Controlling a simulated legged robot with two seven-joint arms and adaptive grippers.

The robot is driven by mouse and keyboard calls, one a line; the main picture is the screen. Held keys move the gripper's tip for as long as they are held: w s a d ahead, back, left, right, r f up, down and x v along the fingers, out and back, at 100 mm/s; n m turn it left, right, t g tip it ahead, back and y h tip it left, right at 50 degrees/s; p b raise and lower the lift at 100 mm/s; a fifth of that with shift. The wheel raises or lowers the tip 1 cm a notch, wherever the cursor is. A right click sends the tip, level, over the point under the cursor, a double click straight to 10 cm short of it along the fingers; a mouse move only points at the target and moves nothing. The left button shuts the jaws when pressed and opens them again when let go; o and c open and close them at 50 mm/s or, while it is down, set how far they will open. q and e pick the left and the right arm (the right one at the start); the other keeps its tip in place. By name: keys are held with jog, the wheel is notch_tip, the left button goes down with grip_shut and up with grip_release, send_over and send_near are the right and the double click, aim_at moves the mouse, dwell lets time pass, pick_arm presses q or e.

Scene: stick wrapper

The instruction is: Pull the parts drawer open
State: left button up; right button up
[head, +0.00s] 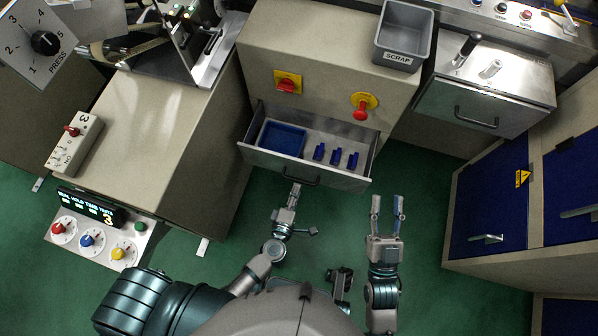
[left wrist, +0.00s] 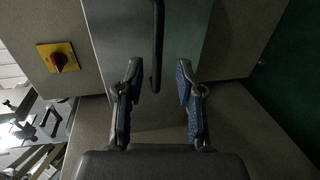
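The parts drawer (head: 267,160) stands pulled out from the beige cabinet, with a blue tray (head: 282,139) and several small blue parts (head: 335,156) inside. Its dark bar handle (head: 300,178) is on the drawer front. My left gripper (head: 295,187) is just in front of the handle, seen nearly edge-on in the head view. In the left wrist view, its two fingers (left wrist: 158,80) are apart, with the handle (left wrist: 157,45) running between and beyond them; no contact shows. My right gripper (head: 388,202) is open and empty, to the right of the drawer front.
A grey scrap bin (head: 403,36) sits on the cabinet top. A red switch (head: 288,84) and a red knob (head: 361,108) are on the cabinet face above the drawer. A dial box (head: 103,232) stands at the left and blue-doored cabinets (head: 490,200) at the right. Green floor lies between.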

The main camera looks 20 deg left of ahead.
pick_arm(q)
jog(key=v, duration=0.6)
jog(key=shift+s, duration=0.3)
